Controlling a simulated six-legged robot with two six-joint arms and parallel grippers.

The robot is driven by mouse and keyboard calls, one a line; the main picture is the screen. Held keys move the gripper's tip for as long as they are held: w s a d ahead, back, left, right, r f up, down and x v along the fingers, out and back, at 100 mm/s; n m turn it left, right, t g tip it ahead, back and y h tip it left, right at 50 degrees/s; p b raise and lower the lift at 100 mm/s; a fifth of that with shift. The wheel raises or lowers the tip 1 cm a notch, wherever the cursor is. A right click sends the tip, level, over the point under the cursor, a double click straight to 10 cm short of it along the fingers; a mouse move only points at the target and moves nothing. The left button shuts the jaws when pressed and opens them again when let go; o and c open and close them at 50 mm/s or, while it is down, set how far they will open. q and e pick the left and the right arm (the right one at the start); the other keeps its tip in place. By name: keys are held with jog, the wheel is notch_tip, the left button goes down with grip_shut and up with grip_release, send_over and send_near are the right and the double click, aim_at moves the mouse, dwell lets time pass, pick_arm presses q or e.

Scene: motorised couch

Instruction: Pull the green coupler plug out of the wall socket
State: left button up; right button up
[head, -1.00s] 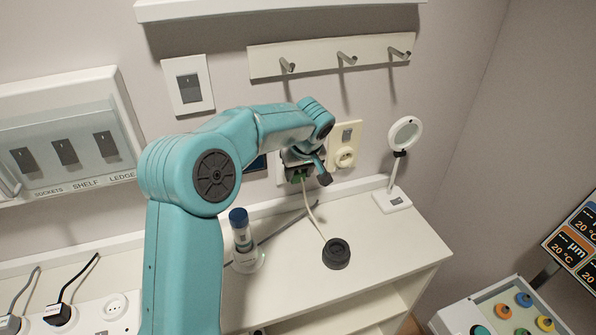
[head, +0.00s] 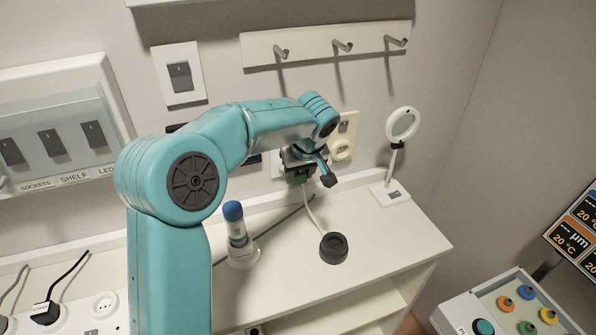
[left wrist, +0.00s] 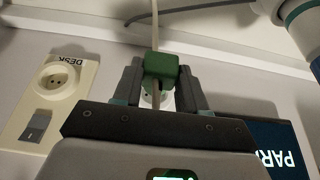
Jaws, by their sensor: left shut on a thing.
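The green coupler plug (head: 302,178) is between the fingers of my left gripper (head: 304,170) in front of the back wall. In the left wrist view the green plug (left wrist: 161,66) sits between the two dark fingers of the left gripper (left wrist: 158,82), which is shut on it. A pale cable runs from the plug down to the round black base (head: 334,247). In the left wrist view a pale round socket face (left wrist: 148,98) shows behind the plug; the plug appears to stand off it, though the fingers hide part of the gap. My right gripper is not in view.
A cream DESK socket plate (head: 343,137) is close beside the gripper. A magnifier stand (head: 392,194) stands right on the white ledge (head: 385,245). A blue-capped bottle (head: 236,226) stands left. Hooks (head: 342,46) are above. A dark blue sign (left wrist: 278,150) shows beside the gripper.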

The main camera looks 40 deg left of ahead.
pick_arm(q)
jog(key=shift+s+d, duration=0.1)
jog(key=p+v, duration=0.3)
jog(key=v, duration=0.4)
jog(key=shift+d+r, duration=0.15)
jog(key=shift+r, duration=0.15)
jog(key=shift+f, duration=0.1)
jog(key=shift+s, duration=0.1)
